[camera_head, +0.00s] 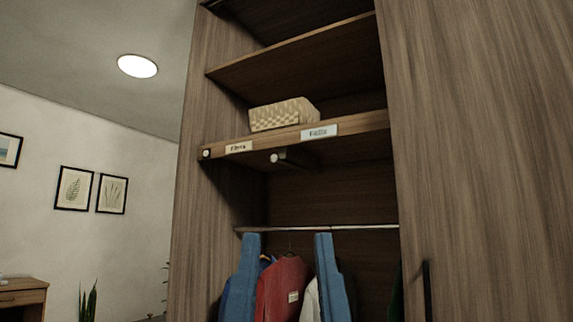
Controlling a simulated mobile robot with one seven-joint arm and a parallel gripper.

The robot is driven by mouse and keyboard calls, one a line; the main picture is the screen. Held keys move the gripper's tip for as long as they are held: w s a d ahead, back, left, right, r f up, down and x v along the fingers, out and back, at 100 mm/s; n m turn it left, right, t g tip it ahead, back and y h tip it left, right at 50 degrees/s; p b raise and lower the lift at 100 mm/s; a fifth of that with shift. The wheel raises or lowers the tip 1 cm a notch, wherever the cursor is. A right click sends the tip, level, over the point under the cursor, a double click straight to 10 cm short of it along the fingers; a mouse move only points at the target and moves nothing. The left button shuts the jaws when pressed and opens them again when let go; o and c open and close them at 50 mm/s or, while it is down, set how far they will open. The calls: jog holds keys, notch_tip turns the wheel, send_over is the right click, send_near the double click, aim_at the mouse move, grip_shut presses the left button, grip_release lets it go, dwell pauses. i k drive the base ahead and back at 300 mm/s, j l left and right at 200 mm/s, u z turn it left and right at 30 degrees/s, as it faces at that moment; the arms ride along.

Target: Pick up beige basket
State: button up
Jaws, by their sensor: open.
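The beige basket (284,115) is a woven, low, rectangular basket. It sits on a wooden shelf in the open wardrobe, near the shelf's front edge, in the upper middle of the head view. The basket's inside is not visible from this low angle. My gripper (288,238) shows as two blue fingers at the lower middle of the view, spread wide apart and pointing up. It is open, with nothing held between the fingers. It appears below the basket in the picture and apart from it, in front of the hanging clothes.
The basket's shelf (362,123) has two labels on its front edge. Another shelf (300,55) lies above the basket, with a gap between. A clothes rail (370,227) crosses below, with a red garment (283,287) hanging. A wooden panel (480,150) with a dark handle (427,290) stands right.

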aim_at(298, 112)
jog(key=i+j+z, duration=0.35)
jog(key=i+j, duration=0.2)
jog(key=i+j+z, duration=0.35)
jog(key=i+j, duration=0.35)
jog(key=j+z, duration=0.45)
jog(key=j, duration=0.7)
jog(key=j+z, duration=0.45)
jog(key=j, duration=0.75)
jog(key=k+j+z, duration=0.2)
jog(key=k+j, duration=0.25)
jog(key=j, duration=0.15)
jog(key=k+j+z, duration=0.2)
jog(key=k+j, duration=0.25)
jog(key=j, duration=0.1)
